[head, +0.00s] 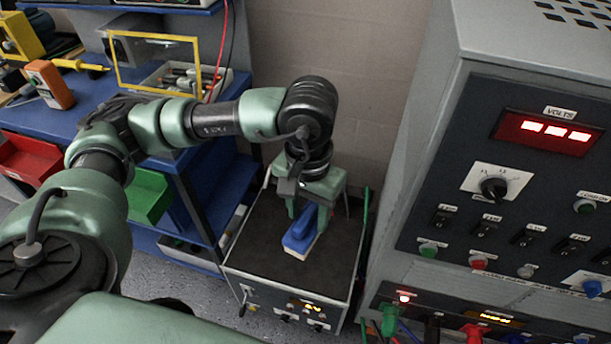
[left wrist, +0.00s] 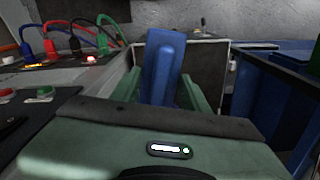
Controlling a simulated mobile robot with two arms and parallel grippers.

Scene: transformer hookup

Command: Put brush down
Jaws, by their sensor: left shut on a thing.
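The brush (head: 301,230) has a blue body and a pale underside. My left gripper (head: 305,213) is shut on it, with the fingers on either side of the blue body. The brush is over the dark top of the low grey unit (head: 262,249); I cannot tell whether its underside touches that top. In the left wrist view the blue part of the brush (left wrist: 163,68) stands up between the green fingers of my left gripper (left wrist: 165,95). My right gripper is not in view.
A control cabinet (head: 420,150) with a red volts display (head: 548,132) stands close on the right. A blue workbench (head: 62,120) with an orange meter (head: 50,84), a yellow frame and red and green bins is on the left. The unit's top is clear around the brush.

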